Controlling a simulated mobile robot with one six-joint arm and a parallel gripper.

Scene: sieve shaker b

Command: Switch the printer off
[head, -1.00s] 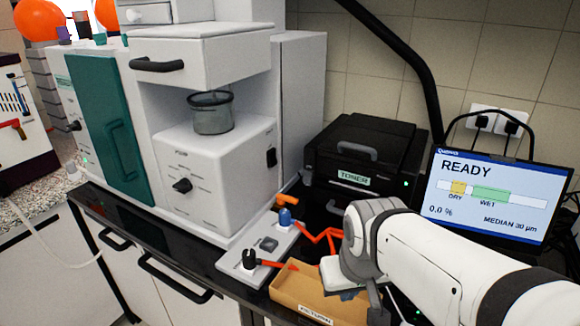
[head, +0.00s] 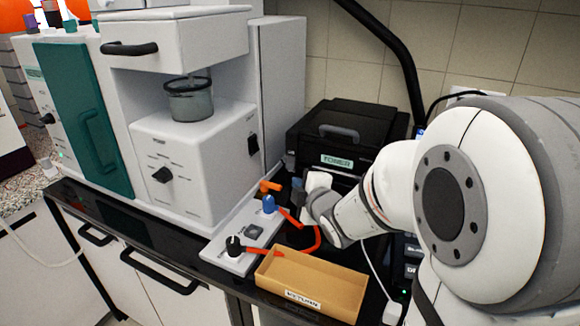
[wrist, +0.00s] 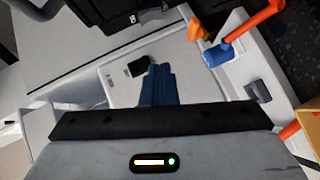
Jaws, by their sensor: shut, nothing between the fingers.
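The printer (head: 360,130) is the black box with a grey handle and a green "TONER" label at the back of the counter, right of the white machine. My gripper (head: 297,188) is in front of the printer's left side, over the back end of the grey strip, and points left. In the wrist view its blue fingers (wrist: 157,84) are shut and empty. A black rocker switch (wrist: 138,66) on a pale panel shows beside their tips; I cannot tell whether they touch.
The white machine (head: 190,160) has a black switch (head: 253,144) on its right side. The grey strip (head: 228,255) bears a blue knob (head: 268,204), a black knob (head: 234,245) and orange pieces. A cardboard tray (head: 318,303) lies in front. My arm hides most of the display.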

